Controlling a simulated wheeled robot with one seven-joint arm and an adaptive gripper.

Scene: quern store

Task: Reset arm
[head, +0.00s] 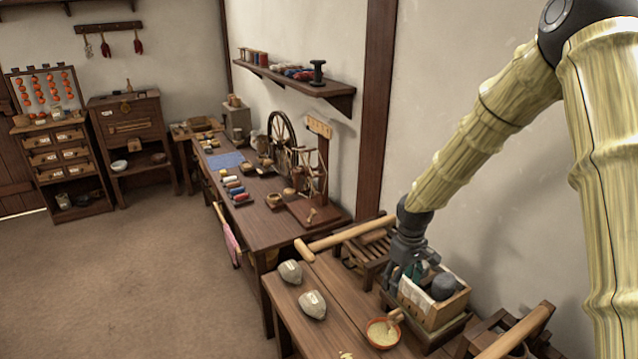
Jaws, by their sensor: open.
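My arm comes down from the top right of the head view, and my gripper (400,275) hangs at its lower end. The gripper is low over the near table (335,335), at the left end of a small wooden crate (448,309). The crate holds a white cloth or paper, a dark rounded thing and something greenish. The fingers are dark and small here, and I see nothing held between them. I cannot tell whether they touch the crate.
Two grey stones (312,304) and an orange bowl of pale meal (382,332) stand on the near table. A slatted wooden rack (366,256) is behind my gripper. A long bench (262,212) with a spinning wheel (283,136) lies beyond. The floor (120,280) at left is clear.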

